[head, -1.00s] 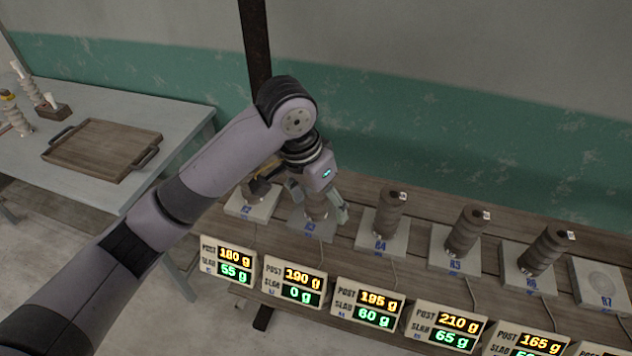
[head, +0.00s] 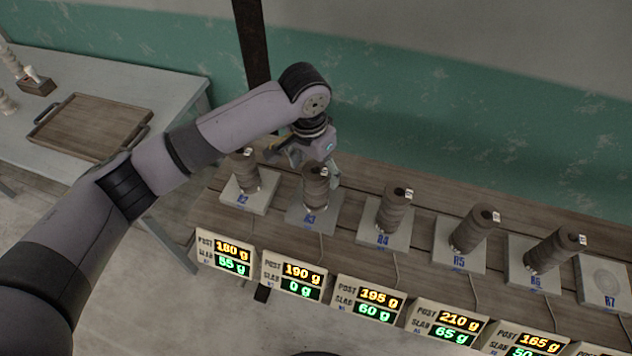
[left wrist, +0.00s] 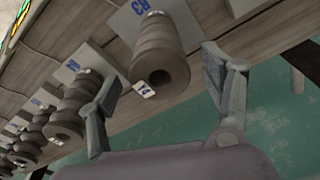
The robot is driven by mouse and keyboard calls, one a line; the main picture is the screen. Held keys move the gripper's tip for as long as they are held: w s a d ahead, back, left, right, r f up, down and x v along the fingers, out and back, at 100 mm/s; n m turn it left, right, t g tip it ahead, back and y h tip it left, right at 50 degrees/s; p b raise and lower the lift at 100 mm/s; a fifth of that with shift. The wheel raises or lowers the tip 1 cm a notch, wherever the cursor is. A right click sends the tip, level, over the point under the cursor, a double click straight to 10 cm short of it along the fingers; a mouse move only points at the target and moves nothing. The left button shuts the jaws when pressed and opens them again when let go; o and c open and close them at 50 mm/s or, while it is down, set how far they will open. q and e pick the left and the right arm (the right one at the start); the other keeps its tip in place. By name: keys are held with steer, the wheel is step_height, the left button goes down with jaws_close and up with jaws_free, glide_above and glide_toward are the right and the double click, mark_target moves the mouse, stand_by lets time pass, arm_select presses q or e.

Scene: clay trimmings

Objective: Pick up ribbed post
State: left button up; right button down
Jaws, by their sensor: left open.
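Several brown ribbed posts stand on grey slabs along the wooden bench. The R3 post (head: 315,187) stands on its slab (head: 298,216), and my left gripper (head: 306,163) is open just behind its top in the head view. In the left wrist view, the same post (left wrist: 157,50) shows between the spread fingers (left wrist: 162,70), with a small white tag at its hollow end; I see no finger contact. The R2 post (head: 244,172) stands to its left and the R4 post (head: 395,212) to its right. My right gripper is not in view.
The R5 post (head: 472,230) and R6 post (head: 553,250) stand farther right. The R7 slab (head: 606,285) is bare. Lit weight displays (head: 292,280) line the bench front. A brown tray (head: 92,127) lies on the left table. A dark pole (head: 252,40) rises behind my arm.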

arm_select(q)
steer(key=shift+s+f, duration=0.1)
steer(key=shift+f, duration=0.3)
steer(key=f, duration=0.1)
steer(key=f+p, duration=0.1)
steer(key=f, duration=0.1)
steer(key=f+p, duration=0.1)
steer(key=shift+w+d+f, duration=0.1)
steer(key=shift+w+f, duration=0.15)
steer(key=shift+w, duration=0.05)
steer(key=shift+f, duration=0.25)
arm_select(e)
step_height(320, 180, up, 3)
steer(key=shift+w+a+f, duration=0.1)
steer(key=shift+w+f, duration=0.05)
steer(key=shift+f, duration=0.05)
arm_select(q)
steer(key=shift+c, duration=0.4)
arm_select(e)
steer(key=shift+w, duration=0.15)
arm_select(q)
steer(key=c, duration=0.4)
steer(key=shift+r, duration=0.1)
jaws_close()
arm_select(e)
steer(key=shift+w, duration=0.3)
